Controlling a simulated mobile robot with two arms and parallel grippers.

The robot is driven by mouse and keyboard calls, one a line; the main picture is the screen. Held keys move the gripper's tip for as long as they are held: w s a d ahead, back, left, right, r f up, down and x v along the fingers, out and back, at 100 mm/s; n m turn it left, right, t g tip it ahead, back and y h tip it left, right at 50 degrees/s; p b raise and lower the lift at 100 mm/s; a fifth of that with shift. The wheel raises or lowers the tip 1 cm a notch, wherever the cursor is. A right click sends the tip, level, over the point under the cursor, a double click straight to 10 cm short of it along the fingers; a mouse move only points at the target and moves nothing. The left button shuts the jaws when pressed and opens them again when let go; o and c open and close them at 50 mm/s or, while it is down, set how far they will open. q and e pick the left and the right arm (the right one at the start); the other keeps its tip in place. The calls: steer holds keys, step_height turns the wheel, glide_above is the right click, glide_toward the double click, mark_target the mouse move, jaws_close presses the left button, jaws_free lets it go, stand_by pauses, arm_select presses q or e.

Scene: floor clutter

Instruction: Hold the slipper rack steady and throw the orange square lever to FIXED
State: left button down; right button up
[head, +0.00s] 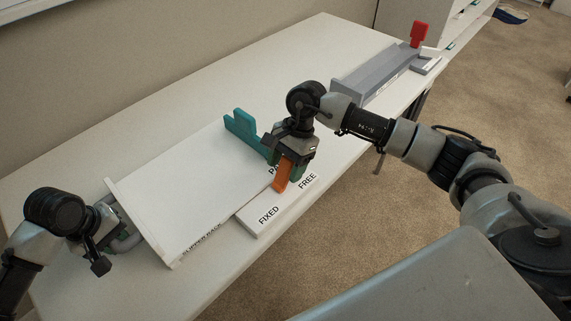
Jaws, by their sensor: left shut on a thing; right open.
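The slipper rack (185,190) is a long white box lying on the white table, with its name printed along its front edge. My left gripper (108,228) is shut on the grey handle (128,242) at the rack's left end. The orange square lever (283,176) stands at the rack's front side, near the FREE label (307,181); the FIXED label (268,215) lies to its left on a white plate. My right gripper (290,157) is open, right at the top of the lever. Its fingers partly hide the lever, so I cannot tell whether they touch it.
A teal bracket (245,132) stands at the rack's right end, partly behind my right gripper. Farther right on the table is a grey unit (375,75) with a red lever (418,34). The back of the white table (270,60) is clear.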

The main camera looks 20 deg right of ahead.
mark_target(278, 187)
steer(key=shift+f, duration=0.15)
jaws_close()
steer(key=shift+a, duration=0.1)
stand_by(0.3)
steer(key=shift+s+a+r+t+h, duration=0.15)
steer(key=shift+a+t+h, duration=0.15)
steer(key=shift+h, duration=0.3)
steer(key=shift+s+a+r+t+h, duration=0.1)
steer(key=shift+s+a+t+h, duration=0.15)
steer(key=shift+h, duration=0.35)
steer(key=a+h, duration=0.1)
steer(key=a+t+h, duration=0.1)
steer(key=h, duration=0.1)
steer(key=shift+s, duration=0.25)
steer(key=h, duration=0.1)
steer(key=a+t+h, duration=0.1)
steer(key=h, duration=0.1)
steer(key=shift+s+a+f, duration=0.2)
steer(key=shift+s+f, duration=0.1)
steer(key=shift+f, duration=0.05)
steer(key=shift+s+a+f+t+h, duration=0.1)
steer(key=shift+a+f+t+h, duration=0.15)
steer(key=shift+h, duration=0.25)
steer(key=shift+s+a+t+h, duration=0.15)
steer(key=shift+t+h, duration=0.15)
steer(key=shift+h, duration=0.2)
